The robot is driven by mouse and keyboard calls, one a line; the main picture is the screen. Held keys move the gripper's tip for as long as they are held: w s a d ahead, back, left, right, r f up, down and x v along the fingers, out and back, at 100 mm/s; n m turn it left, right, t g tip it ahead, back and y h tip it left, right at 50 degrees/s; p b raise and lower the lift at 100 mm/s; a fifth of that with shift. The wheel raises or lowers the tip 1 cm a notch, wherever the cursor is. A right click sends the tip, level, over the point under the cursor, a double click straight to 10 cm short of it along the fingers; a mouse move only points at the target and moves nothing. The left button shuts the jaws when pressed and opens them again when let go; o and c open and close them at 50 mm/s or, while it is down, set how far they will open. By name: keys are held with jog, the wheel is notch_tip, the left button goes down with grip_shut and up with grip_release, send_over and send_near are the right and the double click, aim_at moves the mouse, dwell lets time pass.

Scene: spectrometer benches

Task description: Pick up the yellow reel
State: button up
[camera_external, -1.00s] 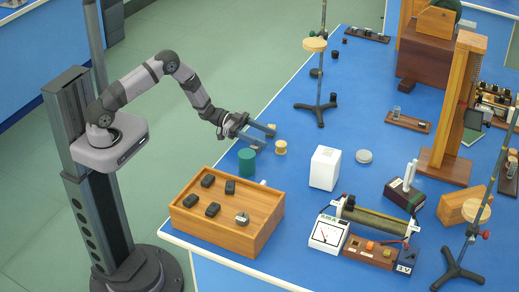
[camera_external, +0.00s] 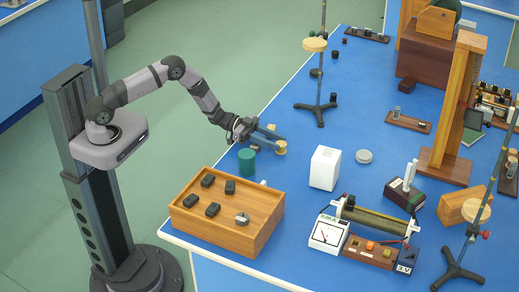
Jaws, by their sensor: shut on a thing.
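The yellow reel (camera_external: 280,147) is a small pale-yellow spool on the blue bench, behind and to the right of the green cylinder. My gripper (camera_external: 274,142) is down at the reel, with its fingers on either side of it and shut on it. The fingers hide part of the reel. I cannot see a clear gap between the reel and the bench.
A green cylinder (camera_external: 247,161) stands close in front of my gripper. A white box (camera_external: 325,168) stands to the right, and a wooden box (camera_external: 228,232) with dark blocks is in front. A black tripod stand (camera_external: 319,108) is behind. Bare blue bench lies between them.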

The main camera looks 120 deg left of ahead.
jog(key=shift+r, duration=0.2)
notch_tip(320, 180, up, 10)
jog(key=b, duration=0.1)
jog(key=shift+f, duration=0.15)
dwell(0.5)
